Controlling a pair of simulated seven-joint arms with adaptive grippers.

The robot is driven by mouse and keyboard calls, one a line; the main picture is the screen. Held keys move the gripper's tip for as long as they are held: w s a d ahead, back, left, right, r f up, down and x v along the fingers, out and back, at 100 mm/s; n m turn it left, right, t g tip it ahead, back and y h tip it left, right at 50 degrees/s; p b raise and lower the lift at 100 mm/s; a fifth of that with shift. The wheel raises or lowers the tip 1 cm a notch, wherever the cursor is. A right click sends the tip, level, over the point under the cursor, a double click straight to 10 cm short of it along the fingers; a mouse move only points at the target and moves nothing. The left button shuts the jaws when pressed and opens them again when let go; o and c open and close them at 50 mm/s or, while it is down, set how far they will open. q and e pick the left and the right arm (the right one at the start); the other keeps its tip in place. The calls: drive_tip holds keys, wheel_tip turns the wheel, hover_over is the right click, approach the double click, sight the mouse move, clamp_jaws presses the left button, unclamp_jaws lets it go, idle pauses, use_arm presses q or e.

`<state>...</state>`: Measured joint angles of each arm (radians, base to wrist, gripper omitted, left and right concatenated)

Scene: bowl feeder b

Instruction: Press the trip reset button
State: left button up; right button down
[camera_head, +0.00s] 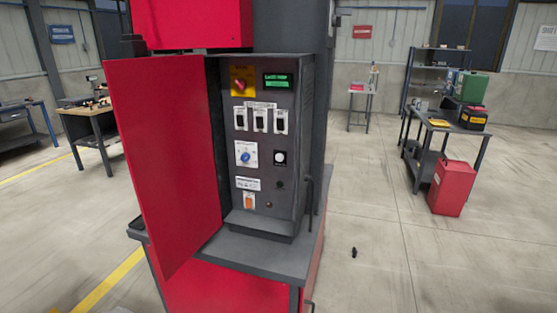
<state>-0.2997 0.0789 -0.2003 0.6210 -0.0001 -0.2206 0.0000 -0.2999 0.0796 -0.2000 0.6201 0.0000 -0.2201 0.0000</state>
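A grey control panel (265,172) stands in an open cabinet in the middle of the head view. Its labels are too small to read, so I cannot tell which control is the trip reset button. Low on the panel are an orange rocker (249,201), a small reddish-brown round part (269,204) and a small dark round part (280,185). Above them are a blue knob (246,155) and a black and white round control (280,158). Neither of my grippers is in view.
The red cabinet door (165,165) is swung open to the left of the panel. A grey ledge (262,252) lies below it. Higher up are a red rotary switch (240,84), a green display (278,80) and three white-framed switches (260,120). A small dark object (354,252) lies on the floor.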

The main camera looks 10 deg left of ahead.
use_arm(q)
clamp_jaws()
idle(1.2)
